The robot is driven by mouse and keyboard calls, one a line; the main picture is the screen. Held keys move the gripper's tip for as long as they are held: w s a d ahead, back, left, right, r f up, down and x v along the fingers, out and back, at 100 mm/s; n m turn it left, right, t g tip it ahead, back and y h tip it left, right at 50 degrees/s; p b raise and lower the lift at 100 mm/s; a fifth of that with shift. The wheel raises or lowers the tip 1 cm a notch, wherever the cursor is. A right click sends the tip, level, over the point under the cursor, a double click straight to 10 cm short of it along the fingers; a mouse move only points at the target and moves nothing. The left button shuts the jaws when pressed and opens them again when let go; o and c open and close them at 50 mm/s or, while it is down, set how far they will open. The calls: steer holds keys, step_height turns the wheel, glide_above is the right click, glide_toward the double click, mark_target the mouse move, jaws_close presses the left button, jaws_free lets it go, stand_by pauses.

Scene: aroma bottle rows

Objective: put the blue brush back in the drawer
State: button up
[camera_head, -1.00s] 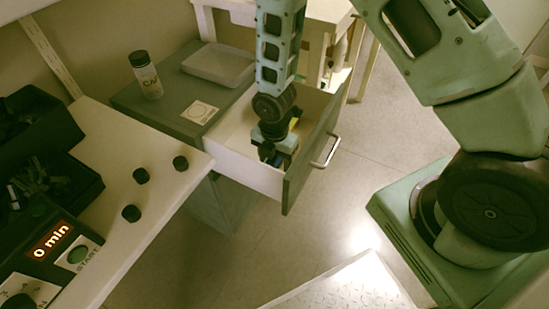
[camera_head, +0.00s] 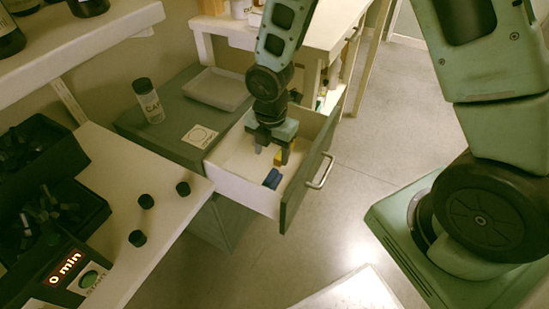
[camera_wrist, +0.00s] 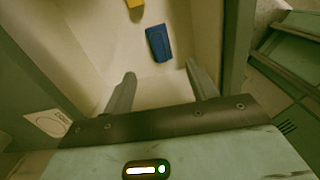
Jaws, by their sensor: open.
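The blue brush (camera_head: 272,179) lies on the floor of the open drawer (camera_head: 240,190), near its front panel. It also shows in the wrist view (camera_wrist: 159,43), beyond my fingertips and apart from them. My gripper (camera_head: 270,152) is open and empty, pointing down over the drawer; the fingers also show in the wrist view (camera_wrist: 160,80). A yellow thing (camera_head: 290,158) lies in the drawer behind the blue brush, partly hidden by my gripper in the head view.
The grey cabinet top (camera_head: 165,125) beside the drawer holds a capped bottle (camera_head: 149,102), a shallow tray (camera_head: 218,88) and a square label (camera_head: 199,136). A white counter (camera_head: 125,170) with several black caps stands at the left.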

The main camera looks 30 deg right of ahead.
steer(key=s+a+r+m, duration=0.3)
steer(key=s+r+m, duration=0.5)
steer(key=s+r, duration=0.1)
steer(key=s+a+r+m, duration=0.3)
steer(key=s+r+m, duration=0.5)
steer(key=s+m, duration=0.1)
steer(key=shift+s+a+r+y, duration=0.3)
steer(key=shift+s+a+r, duration=0.1)
steer(key=shift+s, duration=0.15)
step_height(320, 180, up, 18)
steer(key=p, duration=1.8)
steer(key=shift+r, duration=0.15)
